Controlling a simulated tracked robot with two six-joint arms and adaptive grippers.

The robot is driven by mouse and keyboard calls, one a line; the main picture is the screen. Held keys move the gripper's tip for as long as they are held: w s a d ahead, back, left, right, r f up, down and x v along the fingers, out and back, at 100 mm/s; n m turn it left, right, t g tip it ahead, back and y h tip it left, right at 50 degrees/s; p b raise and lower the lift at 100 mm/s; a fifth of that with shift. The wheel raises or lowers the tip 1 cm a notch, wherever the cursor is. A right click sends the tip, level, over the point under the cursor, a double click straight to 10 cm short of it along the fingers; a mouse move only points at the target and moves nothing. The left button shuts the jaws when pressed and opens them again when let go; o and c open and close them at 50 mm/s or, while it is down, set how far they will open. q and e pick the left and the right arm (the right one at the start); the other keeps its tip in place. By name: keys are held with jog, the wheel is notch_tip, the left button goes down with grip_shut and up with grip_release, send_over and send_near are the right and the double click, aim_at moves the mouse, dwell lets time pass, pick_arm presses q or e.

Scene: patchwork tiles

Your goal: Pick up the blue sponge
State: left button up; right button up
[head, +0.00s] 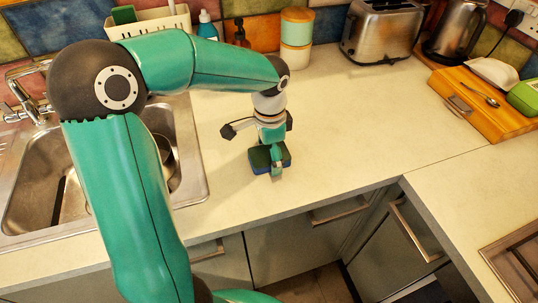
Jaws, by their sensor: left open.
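The blue sponge (258,160) lies on the pale countertop, right of the sink. It is dark blue with a green layer showing. My left gripper (275,158) points down at it from above, and its jaws are open. One finger shows in front of the sponge's near side. The gripper hides the middle of the sponge, and the far finger is hard to make out. I cannot tell whether the fingers touch the sponge. My right gripper is not in view.
The sink (190,155) is at left, partly behind my left arm. Along the back stand a cream rack (150,24), stacked canisters (296,40), a toaster (382,30) and a kettle (458,30). A wooden board (480,105) is at right. The counter right of the sponge is clear.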

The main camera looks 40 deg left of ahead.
pick_arm(q)
jog(key=c, duration=0.9)
jog(key=shift+o, duration=0.2)
jog(key=shift+r, duration=0.1)
notch_tip(320, 180, up, 20)
jog(key=p, duration=0.1)
jog(key=shift+p, duration=0.4)
